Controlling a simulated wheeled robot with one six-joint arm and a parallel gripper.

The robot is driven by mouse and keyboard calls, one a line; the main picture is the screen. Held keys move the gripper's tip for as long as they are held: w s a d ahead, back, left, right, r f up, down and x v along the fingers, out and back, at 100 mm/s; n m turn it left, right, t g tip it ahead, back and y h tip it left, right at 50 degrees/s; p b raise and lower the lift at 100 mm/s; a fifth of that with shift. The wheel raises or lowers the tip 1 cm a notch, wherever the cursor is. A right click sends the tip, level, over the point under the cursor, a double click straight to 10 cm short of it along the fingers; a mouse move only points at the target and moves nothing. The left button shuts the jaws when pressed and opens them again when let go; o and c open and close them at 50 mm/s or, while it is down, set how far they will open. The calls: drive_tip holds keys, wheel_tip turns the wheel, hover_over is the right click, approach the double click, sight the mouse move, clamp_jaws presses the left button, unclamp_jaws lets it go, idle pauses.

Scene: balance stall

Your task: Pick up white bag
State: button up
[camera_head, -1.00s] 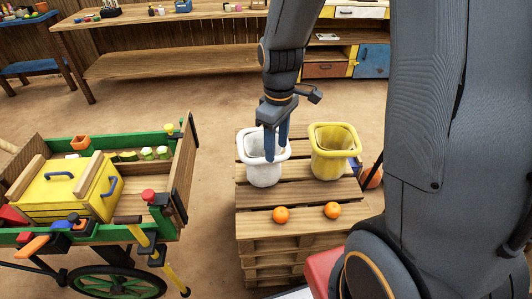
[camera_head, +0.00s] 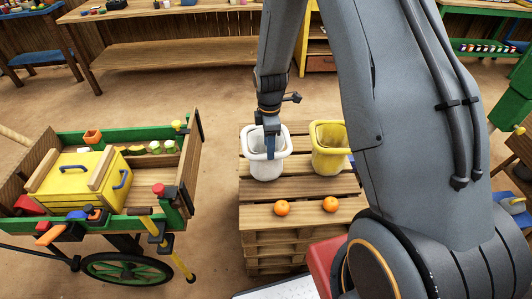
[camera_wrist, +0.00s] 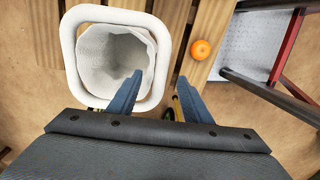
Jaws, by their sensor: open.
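The white bag (camera_head: 265,166) is an open-topped, upright container with a thick square rim, on the left of the wooden pallet stack. It shows in the wrist view (camera_wrist: 80,75), where I look down into its empty-looking inside. My gripper (camera_head: 270,152) points down at the bag's rim, and only one finger shows clearly in the head view. In the wrist view my gripper (camera_wrist: 160,77) is open, with its two blue fingers on either side of the bag's right rim. I cannot tell whether either finger touches the bag.
A yellow bag (camera_head: 328,158) stands close to the right on the pallet stack (camera_head: 262,222). Two oranges (camera_head: 282,208) (camera_head: 330,204) lie in front. A cart (camera_head: 186,160) with a yellow box (camera_head: 72,182) stands at the left. Bare floor separates cart and pallets.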

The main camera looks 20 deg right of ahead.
drive_tip(key=shift+f+p, duration=0.45)
drive_tip(key=shift+f, duration=1.2)
clamp_jaws()
